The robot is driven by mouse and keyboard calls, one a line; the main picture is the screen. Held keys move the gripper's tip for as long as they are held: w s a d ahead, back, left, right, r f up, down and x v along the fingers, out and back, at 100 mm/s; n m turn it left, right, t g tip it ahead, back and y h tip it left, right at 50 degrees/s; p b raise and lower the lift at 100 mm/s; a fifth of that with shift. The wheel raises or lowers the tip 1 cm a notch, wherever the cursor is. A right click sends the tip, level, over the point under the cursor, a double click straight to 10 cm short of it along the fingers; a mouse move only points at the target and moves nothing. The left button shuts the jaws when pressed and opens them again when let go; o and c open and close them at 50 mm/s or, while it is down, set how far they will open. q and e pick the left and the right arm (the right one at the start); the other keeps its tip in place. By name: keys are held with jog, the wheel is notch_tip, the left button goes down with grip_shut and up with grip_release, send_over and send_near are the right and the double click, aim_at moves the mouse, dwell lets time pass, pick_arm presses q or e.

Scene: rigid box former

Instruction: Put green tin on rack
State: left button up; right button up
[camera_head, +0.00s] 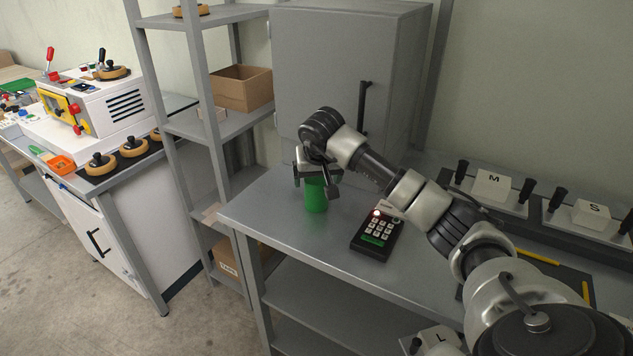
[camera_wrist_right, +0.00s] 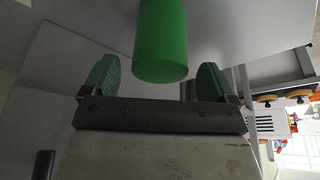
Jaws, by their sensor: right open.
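The green tin (camera_head: 316,197) stands upright on the grey metal table (camera_head: 270,215), near its back left part. My right gripper (camera_head: 318,180) is at the tin, coming from above and behind it in the head view. In the right wrist view the tin (camera_wrist_right: 161,45) sits between the two green-padded fingers of my right gripper (camera_wrist_right: 158,80), with a gap on each side. The fingers are open and not touching it. The grey shelf rack (camera_head: 205,125) stands left of the table. My left gripper is not in view.
A cardboard box (camera_head: 241,88) sits on the rack's middle shelf, with a smaller box (camera_head: 212,114) beside it. A black keypad (camera_head: 377,236) lies on the table right of the tin. A grey cabinet (camera_head: 335,75) stands behind. The table's front left is clear.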

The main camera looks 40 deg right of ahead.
jog(key=v, duration=0.9)
jog(key=shift+s+r, duration=0.2)
jog(key=shift+r, duration=0.15)
jog(key=shift+f, duration=0.1)
